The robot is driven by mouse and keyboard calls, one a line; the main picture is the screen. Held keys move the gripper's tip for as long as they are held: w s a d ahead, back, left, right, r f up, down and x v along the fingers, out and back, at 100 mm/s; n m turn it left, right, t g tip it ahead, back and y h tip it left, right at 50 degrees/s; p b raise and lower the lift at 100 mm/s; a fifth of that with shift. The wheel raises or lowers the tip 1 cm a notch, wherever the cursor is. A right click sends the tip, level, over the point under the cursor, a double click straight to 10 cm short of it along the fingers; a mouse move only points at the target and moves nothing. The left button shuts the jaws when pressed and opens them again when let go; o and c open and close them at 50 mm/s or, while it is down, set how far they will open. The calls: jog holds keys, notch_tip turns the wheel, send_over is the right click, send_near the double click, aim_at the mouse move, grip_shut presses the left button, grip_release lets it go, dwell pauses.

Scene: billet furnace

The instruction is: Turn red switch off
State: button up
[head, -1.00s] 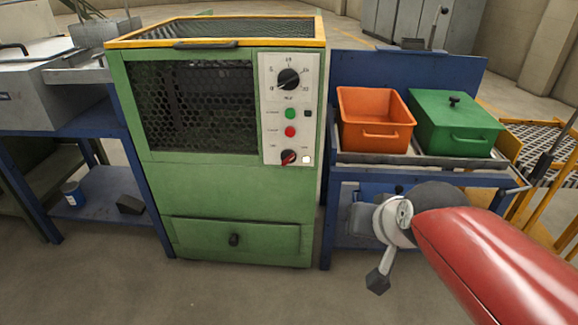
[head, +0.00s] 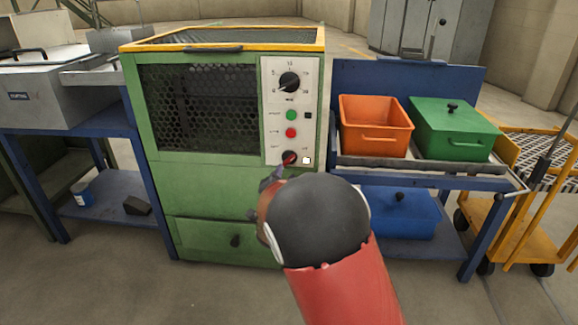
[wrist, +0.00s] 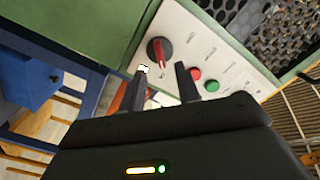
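The red switch (head: 289,158) is a round dark knob with a red handle, low on the white control panel of the green furnace. A small white lamp (head: 306,160) beside it looks lit. In the wrist view the switch (wrist: 160,50) is just beyond the fingertips, slightly above the gap between them. My gripper (wrist: 160,80) is open and empty, its two dark fingers apart. In the head view my gripper (head: 268,182) is just below and left of the switch, partly hidden by my arm. I see no clear contact with the switch.
Above the switch are a red button (head: 291,132), a green button (head: 290,115) and a large black dial (head: 289,82). The furnace drawer (head: 205,235) is below. At right, an orange bin (head: 376,112) and a green lidded box (head: 455,115) stand on a blue bench.

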aim_at(288, 162)
jog(key=w, duration=0.7)
jog(key=shift+d+p, duration=0.15)
jog(key=shift+p, duration=0.15)
jog(key=shift+c, duration=0.4)
grip_shut()
